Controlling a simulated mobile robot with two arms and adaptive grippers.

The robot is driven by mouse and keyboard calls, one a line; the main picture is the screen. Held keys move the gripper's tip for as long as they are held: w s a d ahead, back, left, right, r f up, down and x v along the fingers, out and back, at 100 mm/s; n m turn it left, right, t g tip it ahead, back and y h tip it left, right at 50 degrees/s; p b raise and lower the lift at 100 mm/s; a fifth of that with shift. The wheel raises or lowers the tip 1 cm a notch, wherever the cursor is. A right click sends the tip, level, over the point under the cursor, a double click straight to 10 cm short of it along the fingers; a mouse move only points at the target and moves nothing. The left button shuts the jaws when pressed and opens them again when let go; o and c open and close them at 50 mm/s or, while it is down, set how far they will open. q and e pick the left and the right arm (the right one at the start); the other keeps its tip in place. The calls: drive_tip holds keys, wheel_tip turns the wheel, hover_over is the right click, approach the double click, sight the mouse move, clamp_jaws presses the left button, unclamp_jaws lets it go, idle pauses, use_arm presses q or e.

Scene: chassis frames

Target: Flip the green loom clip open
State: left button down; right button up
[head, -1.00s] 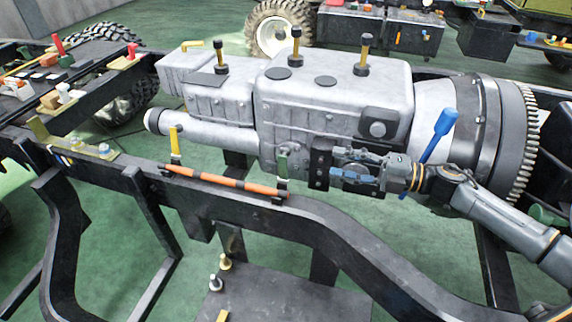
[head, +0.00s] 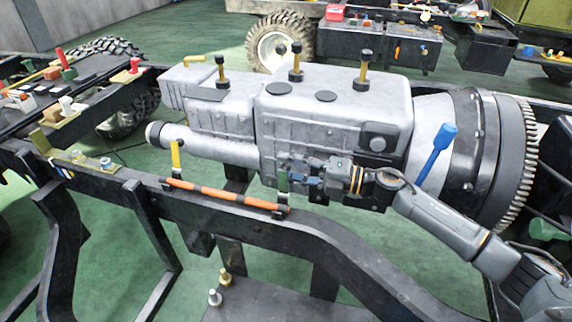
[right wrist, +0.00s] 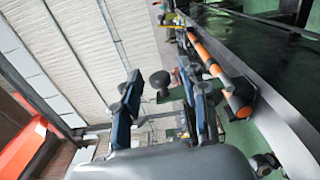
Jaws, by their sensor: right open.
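The green loom clip (head: 283,183) stands upright beside the right end of the orange-and-black loom (head: 228,195), on the near frame rail. My right gripper (head: 287,170) points left and is open, with its fingers at the clip's upper part and partly covering it. I cannot tell whether they touch it. In the right wrist view the two blue-padded fingers (right wrist: 163,80) are spread apart, with the loom (right wrist: 210,62) beyond the right finger. I cannot make out the green clip clearly there. A yellow clip (head: 176,155) stands upright farther left along the loom. My left gripper is out of view.
The grey gearbox housing (head: 330,115) is close behind my right gripper. A blue-handled lever (head: 438,150) rises above my right forearm. The dark frame rail (head: 335,240) runs in front. Two bolts stand on a lower plate (head: 285,300).

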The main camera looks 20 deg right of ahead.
drive_tip(key=shift+w+a, duration=0.3)
drive_tip(key=shift+a, duration=0.15)
clamp_jaws()
